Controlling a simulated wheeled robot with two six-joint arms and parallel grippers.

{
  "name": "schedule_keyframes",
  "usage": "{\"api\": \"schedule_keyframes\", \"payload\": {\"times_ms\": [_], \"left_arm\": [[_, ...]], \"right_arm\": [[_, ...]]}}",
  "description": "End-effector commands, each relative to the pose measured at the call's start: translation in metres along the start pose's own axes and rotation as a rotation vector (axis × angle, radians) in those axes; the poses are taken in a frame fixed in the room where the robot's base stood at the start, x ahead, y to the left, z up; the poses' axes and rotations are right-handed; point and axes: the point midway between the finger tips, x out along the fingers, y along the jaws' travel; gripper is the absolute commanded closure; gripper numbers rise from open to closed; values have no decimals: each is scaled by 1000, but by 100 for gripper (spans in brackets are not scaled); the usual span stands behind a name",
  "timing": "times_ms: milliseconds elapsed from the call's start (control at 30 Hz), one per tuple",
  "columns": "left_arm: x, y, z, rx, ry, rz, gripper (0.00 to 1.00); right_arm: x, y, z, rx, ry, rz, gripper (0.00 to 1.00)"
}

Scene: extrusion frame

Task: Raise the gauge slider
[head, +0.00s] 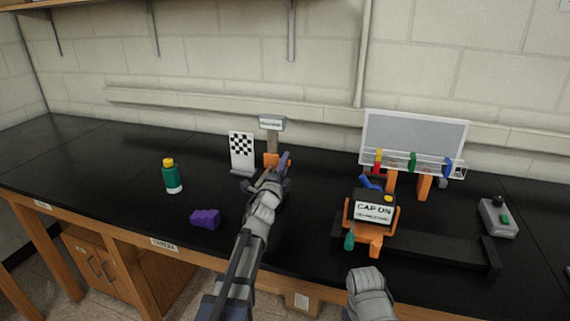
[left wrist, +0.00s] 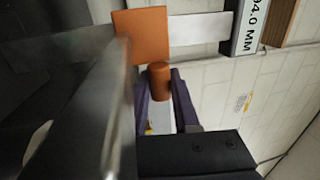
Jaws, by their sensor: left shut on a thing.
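The gauge stands at the back of the bench, with a grey display (head: 271,123) on top of its post. Its orange slider (head: 271,160) sits low on the post. In the left wrist view the slider is an orange block (left wrist: 140,36) on a silver rail (left wrist: 208,32), with an orange round knob (left wrist: 159,78). The display (left wrist: 245,30) shows digits ending in "94.0 MM", partly cut off. My left gripper (head: 270,176) is at the slider. Its purple fingers (left wrist: 162,100) are shut on the knob. Only a link of my right arm shows; its gripper is out of view.
A checkered board (head: 241,153) stands just left of the gauge. A green bottle (head: 172,176) and a purple block (head: 205,218) are further left. To the right are an orange "CAP ON" stand (head: 373,228), a white board (head: 413,132) and a grey switch box (head: 498,218).

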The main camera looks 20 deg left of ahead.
Motion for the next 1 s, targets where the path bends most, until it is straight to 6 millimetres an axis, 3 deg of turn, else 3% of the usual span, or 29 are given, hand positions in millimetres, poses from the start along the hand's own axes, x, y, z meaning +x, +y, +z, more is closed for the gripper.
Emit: {"api": "schedule_keyframes", "payload": {"times_ms": [33,200,567,600,833,1000], "left_arm": [[4,-17,0,0,0,-1,100],[7,-36,0,0,0,-1,100],[7,-35,0,0,0,-1,100],[7,-35,0,0,0,-1,68],[7,-35,0,0,0,-1,42],[7,-35,0,0,0,-1,41]], "right_arm": [[-17,2,1,0,0,0,50],[-36,4,2,0,0,0,50],[-35,3,2,0,0,0,50],[-35,3,2,0,0,0,50],[-35,3,2,0,0,0,50],[-35,3,2,0,0,0,50]]}}
